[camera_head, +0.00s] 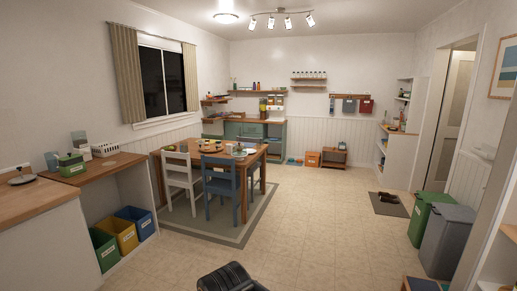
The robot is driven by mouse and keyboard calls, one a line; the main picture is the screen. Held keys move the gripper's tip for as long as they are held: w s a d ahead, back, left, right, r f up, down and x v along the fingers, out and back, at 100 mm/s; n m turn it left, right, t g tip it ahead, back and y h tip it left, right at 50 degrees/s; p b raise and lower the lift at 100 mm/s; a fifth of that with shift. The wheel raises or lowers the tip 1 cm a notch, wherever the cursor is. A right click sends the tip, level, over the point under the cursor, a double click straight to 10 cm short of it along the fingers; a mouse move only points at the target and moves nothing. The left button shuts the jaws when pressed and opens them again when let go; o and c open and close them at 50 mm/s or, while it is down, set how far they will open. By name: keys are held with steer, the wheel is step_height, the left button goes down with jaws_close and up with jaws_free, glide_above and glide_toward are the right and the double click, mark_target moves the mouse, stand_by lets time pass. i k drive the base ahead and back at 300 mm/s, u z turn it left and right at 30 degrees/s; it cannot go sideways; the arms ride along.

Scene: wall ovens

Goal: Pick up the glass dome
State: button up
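I cannot make out a glass dome for certain. A low dark round item with a knob on top (22,178) sits on the wooden counter at the far left; it is too small to tell whether clear glass is part of it. Small dishes and cups stand on the dining table (255,158), too small to tell apart. A black part of my own body shows at the bottom edge. No gripper fingers show.
A white chair (180,178) and a blue chair (221,185) stand at the table on a grey-green rug. Coloured bins (122,232) stand under the left counter. Green (428,217) and grey bins stand at right. The middle floor (310,220) is clear.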

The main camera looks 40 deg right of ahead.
mark_target(239, 150)
steer(key=z, duration=0.8)
steer(key=k, duration=1.05)
steer(key=z, duration=1.15)
steer(key=i, duration=2.45)
steer(key=u, duration=0.2)
steer(key=i, duration=2.2)
steer(key=u, duration=0.45)
steer(key=i, duration=2)
steer(key=u, duration=1)
steer(key=i, duration=1)
steer(key=u, duration=1.05)
